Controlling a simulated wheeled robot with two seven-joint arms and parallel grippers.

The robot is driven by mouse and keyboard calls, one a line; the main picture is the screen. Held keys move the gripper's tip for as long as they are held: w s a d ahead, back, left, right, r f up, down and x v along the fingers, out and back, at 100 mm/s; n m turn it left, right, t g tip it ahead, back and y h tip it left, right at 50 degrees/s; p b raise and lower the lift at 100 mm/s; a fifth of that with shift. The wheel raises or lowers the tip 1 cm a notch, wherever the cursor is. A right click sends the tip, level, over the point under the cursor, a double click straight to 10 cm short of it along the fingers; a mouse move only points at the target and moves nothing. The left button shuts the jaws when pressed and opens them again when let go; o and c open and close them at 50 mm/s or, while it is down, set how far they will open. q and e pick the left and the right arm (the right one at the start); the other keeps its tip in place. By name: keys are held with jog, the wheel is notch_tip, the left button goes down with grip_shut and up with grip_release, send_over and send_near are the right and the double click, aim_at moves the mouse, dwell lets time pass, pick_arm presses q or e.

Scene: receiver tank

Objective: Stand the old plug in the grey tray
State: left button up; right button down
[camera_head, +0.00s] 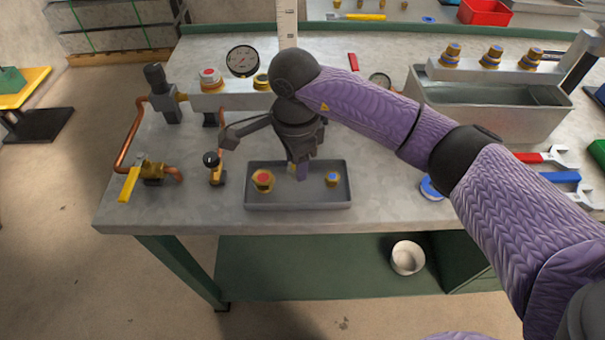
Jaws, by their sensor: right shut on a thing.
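The grey tray (297,206) sits near the front edge of the workbench. A brass plug with a red top (263,181) stands in its left part and a brass plug with a blue top (332,180) in its right part. My right gripper (299,172) points down into the middle of the tray, between these two. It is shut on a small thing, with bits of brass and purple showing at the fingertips. The fingers hide most of it, so I cannot tell if it touches the tray floor. My left gripper is not in view.
Behind the tray is a metal manifold (228,101) with a pressure gauge (243,61). A yellow-handled valve (150,171) with copper pipe stands left. An open metal tank (490,115) is at right, with wrenches (545,157) beside it. The bench front left of the tray is clear.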

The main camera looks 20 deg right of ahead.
notch_tip(320, 180, down, 3)
jog(key=shift+b, duration=0.35)
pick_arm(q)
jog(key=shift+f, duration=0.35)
pick_arm(e)
jog(key=shift+r, duration=0.1)
jog(key=c, duration=0.7)
grip_release()
jog(key=o, duration=0.4)
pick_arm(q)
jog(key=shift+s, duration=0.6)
